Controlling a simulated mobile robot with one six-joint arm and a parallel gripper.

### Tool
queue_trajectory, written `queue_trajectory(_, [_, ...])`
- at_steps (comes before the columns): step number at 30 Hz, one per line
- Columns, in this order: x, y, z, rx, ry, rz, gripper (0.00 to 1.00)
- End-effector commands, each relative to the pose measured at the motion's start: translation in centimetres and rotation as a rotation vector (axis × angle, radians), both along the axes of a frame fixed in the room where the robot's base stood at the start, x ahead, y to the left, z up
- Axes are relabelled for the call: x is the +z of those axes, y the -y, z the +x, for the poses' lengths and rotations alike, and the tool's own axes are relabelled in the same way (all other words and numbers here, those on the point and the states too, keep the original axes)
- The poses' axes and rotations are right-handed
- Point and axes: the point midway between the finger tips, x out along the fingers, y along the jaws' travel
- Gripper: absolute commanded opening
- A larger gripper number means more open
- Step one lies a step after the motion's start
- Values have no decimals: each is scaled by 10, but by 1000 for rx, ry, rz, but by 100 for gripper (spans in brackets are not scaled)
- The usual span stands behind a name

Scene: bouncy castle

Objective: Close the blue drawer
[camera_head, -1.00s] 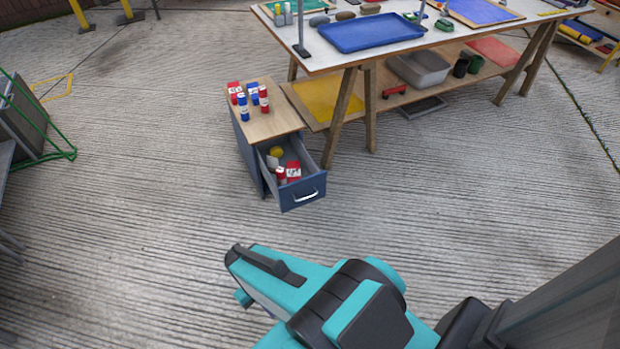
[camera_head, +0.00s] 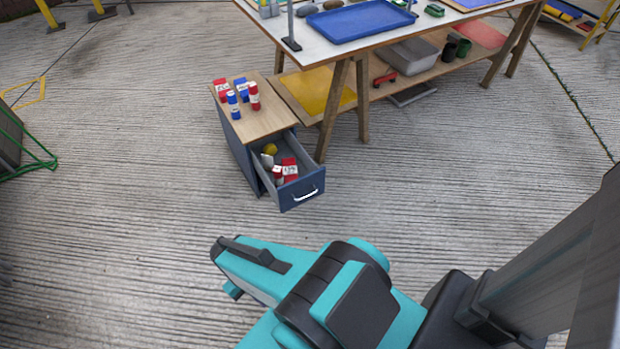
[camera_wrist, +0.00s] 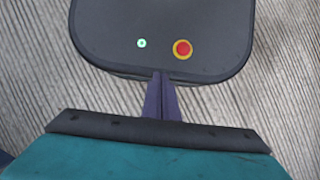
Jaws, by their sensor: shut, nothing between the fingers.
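The blue drawer (camera_head: 303,195) stands pulled out at the front of a small cabinet (camera_head: 236,152) with a wooden top. Its metal handle (camera_head: 306,195) faces me. Inside the drawer lie a yellow round thing (camera_head: 269,149) and red and white items (camera_head: 289,169). In the head view my teal arm is in front of the drawer, apart from it, and hides its own fingertips. In the wrist view my gripper (camera_wrist: 161,78) is shut and empty, with its fingers together above my own base; the drawer is not in that view.
Red and blue glue sticks and boxes (camera_head: 237,96) stand on the cabinet top. A trestle table (camera_head: 335,72) with a blue tray (camera_head: 360,22) stands behind and to the right. A green metal frame (camera_head: 40,163) is at the left edge. The concrete floor (camera_head: 130,230) between is clear.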

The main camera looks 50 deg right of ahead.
Motion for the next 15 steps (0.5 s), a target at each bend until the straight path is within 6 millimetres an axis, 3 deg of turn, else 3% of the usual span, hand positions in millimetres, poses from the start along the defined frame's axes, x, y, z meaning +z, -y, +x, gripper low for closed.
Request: queue_trajectory(15, [-1,2,3,2,4,12,0])
